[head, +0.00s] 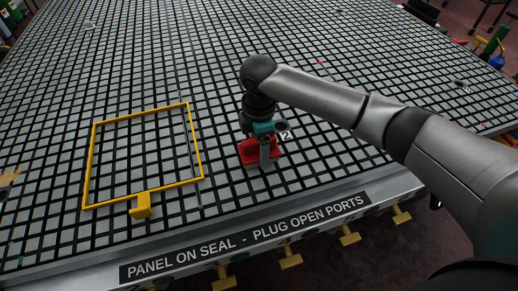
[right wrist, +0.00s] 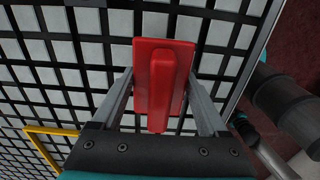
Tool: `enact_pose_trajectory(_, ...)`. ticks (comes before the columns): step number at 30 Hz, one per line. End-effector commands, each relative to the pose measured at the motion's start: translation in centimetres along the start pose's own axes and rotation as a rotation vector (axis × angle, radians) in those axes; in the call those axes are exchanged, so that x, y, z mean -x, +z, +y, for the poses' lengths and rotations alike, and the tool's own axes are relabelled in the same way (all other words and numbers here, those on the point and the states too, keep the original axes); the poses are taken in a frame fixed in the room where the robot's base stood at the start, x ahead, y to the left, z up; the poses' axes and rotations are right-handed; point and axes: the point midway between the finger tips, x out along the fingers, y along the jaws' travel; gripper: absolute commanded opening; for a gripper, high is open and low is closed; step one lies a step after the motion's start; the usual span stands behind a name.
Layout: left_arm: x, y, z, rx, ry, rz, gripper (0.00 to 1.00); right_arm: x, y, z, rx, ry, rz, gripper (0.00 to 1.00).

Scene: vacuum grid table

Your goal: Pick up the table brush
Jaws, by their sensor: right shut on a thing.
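My right gripper (head: 264,157) is over the table near its front edge, right of the yellow frame. It is shut on a red block (head: 249,152) with a raised bar along its top. In the right wrist view the red block (right wrist: 143,85) sits between the two fingertips (right wrist: 162,75). No bristles show on it, so I cannot tell surely whether it is the table brush. I cannot tell whether it touches the table. A tan, bristle-like patch (head: 9,177) is cut off by the left picture edge. My left gripper is not in view.
The black-and-grey grid table (head: 330,90) is mostly bare. A yellow rectangular frame (head: 90,165) with a yellow block (head: 143,206) lies at left. Yellow handles (head: 290,260) stick out below the labelled front edge. Green and blue items (head: 494,50) stand beyond the table at right.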

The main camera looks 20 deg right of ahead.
Motion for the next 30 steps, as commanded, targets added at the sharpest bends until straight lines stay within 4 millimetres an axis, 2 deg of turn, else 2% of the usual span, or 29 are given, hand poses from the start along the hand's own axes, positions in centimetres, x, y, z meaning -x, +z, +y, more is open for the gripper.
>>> enact_pose_trajectory(5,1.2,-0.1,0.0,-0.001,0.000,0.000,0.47,4.1,0.0,0.2,-0.001,0.008,0.002,0.12)
enact_pose_trajectory(12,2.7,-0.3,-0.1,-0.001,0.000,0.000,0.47,11.2,0.0,0.2,0.001,0.008,0.002,0.12)
enact_pose_trajectory(18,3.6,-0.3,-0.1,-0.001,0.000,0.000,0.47,15.9,0.0,0.1,-0.001,0.006,0.001,0.12)
enact_pose_trajectory(24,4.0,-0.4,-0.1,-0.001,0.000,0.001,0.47,18.6,0.0,0.1,0.000,0.004,0.002,0.12)
enact_pose_trajectory(30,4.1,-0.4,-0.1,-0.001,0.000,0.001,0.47,19.3,0.0,0.0,0.000,0.001,0.001,0.12)
